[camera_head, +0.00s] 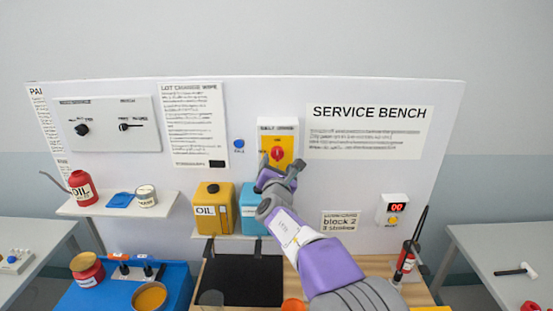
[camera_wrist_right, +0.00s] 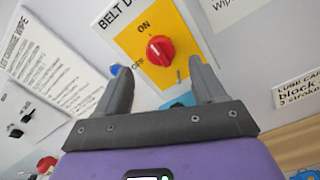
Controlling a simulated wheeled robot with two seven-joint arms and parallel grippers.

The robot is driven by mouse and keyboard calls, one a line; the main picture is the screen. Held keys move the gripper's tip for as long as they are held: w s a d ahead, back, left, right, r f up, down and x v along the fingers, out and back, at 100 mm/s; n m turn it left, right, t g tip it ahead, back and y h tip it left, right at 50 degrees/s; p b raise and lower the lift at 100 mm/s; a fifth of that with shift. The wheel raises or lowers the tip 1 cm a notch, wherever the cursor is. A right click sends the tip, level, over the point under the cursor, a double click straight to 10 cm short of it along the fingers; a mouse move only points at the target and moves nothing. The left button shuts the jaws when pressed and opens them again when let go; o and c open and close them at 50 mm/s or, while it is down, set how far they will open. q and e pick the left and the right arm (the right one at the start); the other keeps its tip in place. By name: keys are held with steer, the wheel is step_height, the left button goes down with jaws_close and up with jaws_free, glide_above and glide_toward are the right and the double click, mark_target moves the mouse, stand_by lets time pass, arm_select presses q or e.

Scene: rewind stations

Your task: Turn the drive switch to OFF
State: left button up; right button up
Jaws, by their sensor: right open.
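The drive switch is a red rotary knob (camera_head: 277,153) on a yellow plate with a white header on the upright panel. In the right wrist view the red knob (camera_wrist_right: 160,50) is close, with ON printed above it and OFF at its lower left. A pale mark shows on the knob's face, but I cannot tell its setting surely. My right gripper (camera_head: 281,168) is open and empty, just below and in front of the switch. In the wrist view its fingers (camera_wrist_right: 155,72) are spread below the knob, apart from it. My left gripper is not in view.
A blue button (camera_head: 239,144) sits left of the switch plate. A yellow oil can (camera_head: 213,210) and a blue container (camera_head: 249,208) stand below on a shelf. A red counter display (camera_head: 397,207) is at right. The panel right of the switch holds flat signs.

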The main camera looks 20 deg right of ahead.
mark_target(278, 155)
steer(key=shift+w+d+r, duration=0.25)
steer(key=shift+w, duration=0.2)
steer(key=shift+p+x, duration=0.95)
steer(key=shift+x, duration=1.25)
steer(key=shift+w+f, duration=0.1)
steer(key=shift+f, duration=0.1)
steer(key=shift+c, duration=0.4)
steer(key=c, duration=1)
